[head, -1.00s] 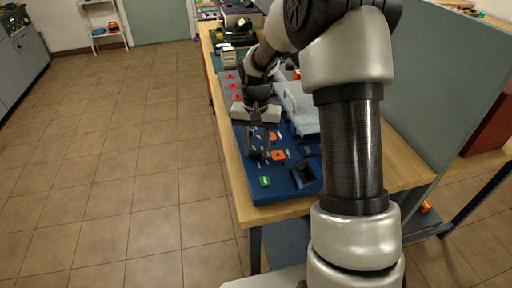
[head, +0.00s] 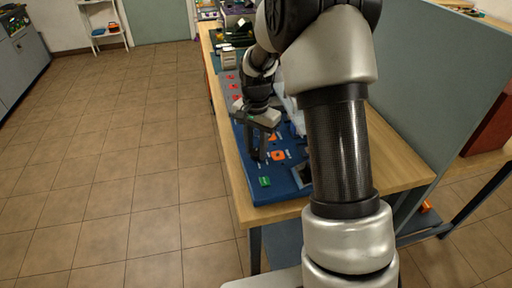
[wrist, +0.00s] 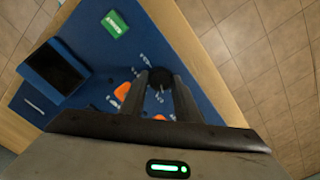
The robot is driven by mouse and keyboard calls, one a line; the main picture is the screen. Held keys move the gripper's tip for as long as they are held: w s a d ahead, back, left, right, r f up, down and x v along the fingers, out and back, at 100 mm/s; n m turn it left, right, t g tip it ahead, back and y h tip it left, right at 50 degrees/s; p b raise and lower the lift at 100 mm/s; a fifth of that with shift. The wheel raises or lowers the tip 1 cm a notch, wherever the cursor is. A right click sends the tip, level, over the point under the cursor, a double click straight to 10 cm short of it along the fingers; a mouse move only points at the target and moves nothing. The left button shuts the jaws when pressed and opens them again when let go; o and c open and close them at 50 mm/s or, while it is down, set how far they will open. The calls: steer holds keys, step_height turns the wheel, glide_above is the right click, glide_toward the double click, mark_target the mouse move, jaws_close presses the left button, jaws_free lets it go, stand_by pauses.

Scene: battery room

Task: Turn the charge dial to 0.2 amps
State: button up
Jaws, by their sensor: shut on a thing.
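The charge dial (wrist: 160,78) is a dark round knob on the blue panel (head: 290,187), with small white marks around it. My gripper (wrist: 162,84) points down at the panel and is shut on the dial, one finger on each side. In the head view my gripper (head: 257,156) covers most of the dial. The marks are too small to read, so the dial's setting cannot be told.
A green block (head: 265,181) sits near the panel's front corner; it also shows in the wrist view (wrist: 115,23). Orange parts (head: 278,155) and a dark recessed box (wrist: 53,70) are close by. A grey-green partition (head: 430,80) stands right of the bench.

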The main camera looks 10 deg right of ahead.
mark_target(256, 152)
steer(key=shift+r+m+p, duration=0.1)
steer(key=shift+m+p, duration=0.25)
steer(key=shift+m, duration=1.55)
steer(key=o, duration=1)
steer(key=shift+o, duration=0.2)
step_height(256, 152, up, 17)
steer(key=p, duration=0.2)
steer(key=shift+r, duration=0.15)
